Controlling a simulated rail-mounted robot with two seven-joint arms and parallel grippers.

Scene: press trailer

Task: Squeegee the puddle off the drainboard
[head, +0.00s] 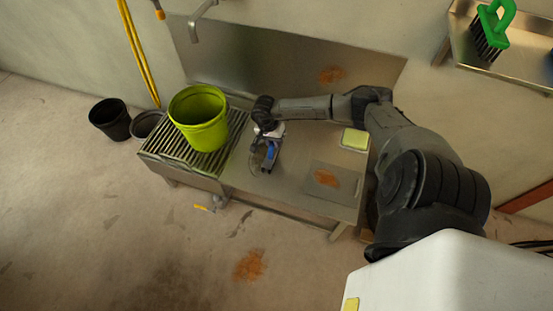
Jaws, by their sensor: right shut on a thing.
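The drainboard (297,165) is a flat grey metal top, joined on its left to a slatted grate (172,146). My right arm reaches in from the right, and its gripper (267,128) is shut on the squeegee (270,153), of which a blue part shows. The squeegee is low over the drainboard near the grate; whether it touches the surface I cannot tell. A dark, glossy patch shows beside the blue part; whether it is the puddle or part of the squeegee is unclear. My left gripper is out of view.
A lime-green bucket (198,117) stands on the grate, close left of my right gripper. A yellow sponge (354,139) and an orange-stained grey plate (325,180) are on the drainboard's right. A tap (195,25) overhangs behind. Black buckets (110,119) stand on the floor left.

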